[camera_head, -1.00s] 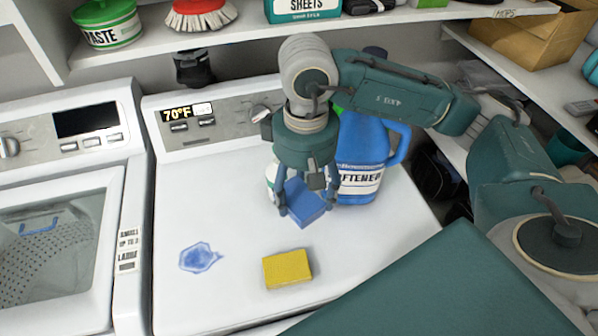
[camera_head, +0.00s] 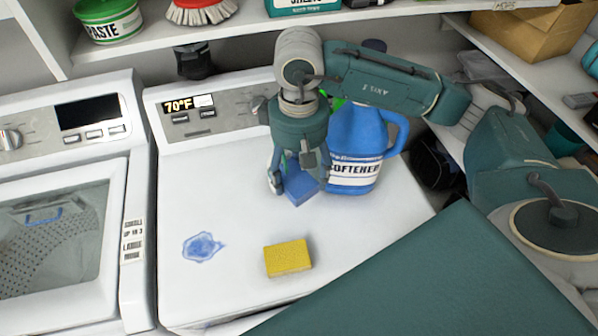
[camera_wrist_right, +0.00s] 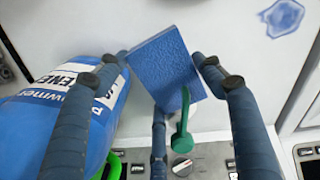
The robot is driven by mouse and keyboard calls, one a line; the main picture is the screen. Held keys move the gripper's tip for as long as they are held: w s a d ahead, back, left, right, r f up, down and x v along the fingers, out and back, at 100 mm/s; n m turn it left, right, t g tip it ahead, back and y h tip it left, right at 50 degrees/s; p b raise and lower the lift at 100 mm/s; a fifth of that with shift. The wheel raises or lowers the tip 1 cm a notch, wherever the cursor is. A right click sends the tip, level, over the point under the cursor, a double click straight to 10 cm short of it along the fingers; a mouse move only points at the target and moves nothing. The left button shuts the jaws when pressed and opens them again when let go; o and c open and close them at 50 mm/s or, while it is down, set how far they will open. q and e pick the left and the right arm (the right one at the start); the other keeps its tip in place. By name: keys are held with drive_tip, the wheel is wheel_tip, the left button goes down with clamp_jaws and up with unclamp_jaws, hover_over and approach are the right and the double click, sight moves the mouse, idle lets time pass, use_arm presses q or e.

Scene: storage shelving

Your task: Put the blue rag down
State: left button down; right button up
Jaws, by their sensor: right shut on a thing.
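The blue rag (camera_head: 301,187) looks like a flat, textured blue block. My right gripper (camera_head: 298,184) points down over the white machine top, with its fingers shut around the rag. In the right wrist view the rag (camera_wrist_right: 165,66) sits tilted between the fingertips (camera_wrist_right: 168,72). The head view does not clearly show whether the rag touches the machine top. My left gripper is not in view.
A blue softener jug (camera_head: 358,150) stands close beside my right gripper. A yellow sponge (camera_head: 288,258) and a blue spill (camera_head: 202,247) are on the white machine top (camera_head: 235,210). Its front is otherwise clear. A shelf (camera_head: 240,38) runs above the back.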

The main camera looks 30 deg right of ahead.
drive_tip(key=shift+f+b, duration=0.3)
drive_tip(key=shift+b, duration=0.1)
drive_tip(key=o, duration=1)
drive_tip(key=shift+o, duration=0.2)
